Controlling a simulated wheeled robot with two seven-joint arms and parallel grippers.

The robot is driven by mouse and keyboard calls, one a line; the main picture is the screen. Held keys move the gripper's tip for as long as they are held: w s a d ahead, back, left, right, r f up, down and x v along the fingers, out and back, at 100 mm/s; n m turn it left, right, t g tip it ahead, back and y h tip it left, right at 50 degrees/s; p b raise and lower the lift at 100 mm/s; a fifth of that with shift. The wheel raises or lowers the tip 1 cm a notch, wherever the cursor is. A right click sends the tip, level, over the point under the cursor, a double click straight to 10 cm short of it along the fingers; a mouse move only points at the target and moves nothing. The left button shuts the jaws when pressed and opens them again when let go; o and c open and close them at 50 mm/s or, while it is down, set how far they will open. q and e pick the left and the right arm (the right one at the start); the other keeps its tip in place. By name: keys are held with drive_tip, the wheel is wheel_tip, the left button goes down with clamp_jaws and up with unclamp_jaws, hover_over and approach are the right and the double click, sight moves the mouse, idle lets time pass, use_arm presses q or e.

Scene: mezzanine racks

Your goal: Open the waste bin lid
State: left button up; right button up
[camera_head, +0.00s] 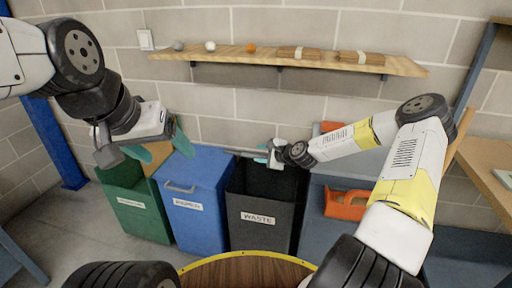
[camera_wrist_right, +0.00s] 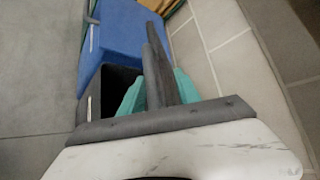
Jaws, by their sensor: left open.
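The black waste bin (camera_head: 263,221) with a WASTE label stands at the right end of the bin row. Its top is open and its dark inside shows, also in the right wrist view (camera_wrist_right: 112,82). My left gripper (camera_head: 160,148) is open and empty above the green and blue bins.
A blue bin (camera_head: 195,215) with a closed lid and a green bin (camera_head: 135,205) stand to the left. A wooden shelf (camera_head: 220,53) with small items hangs on the wall. An orange tote (camera_head: 345,205) lies right of the waste bin. A round wooden top (camera_head: 245,272) is in front.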

drive_tip(key=v, duration=0.6)
drive_tip(key=shift+s+d+r, duration=0.2)
drive_tip(key=shift+s, duration=0.05)
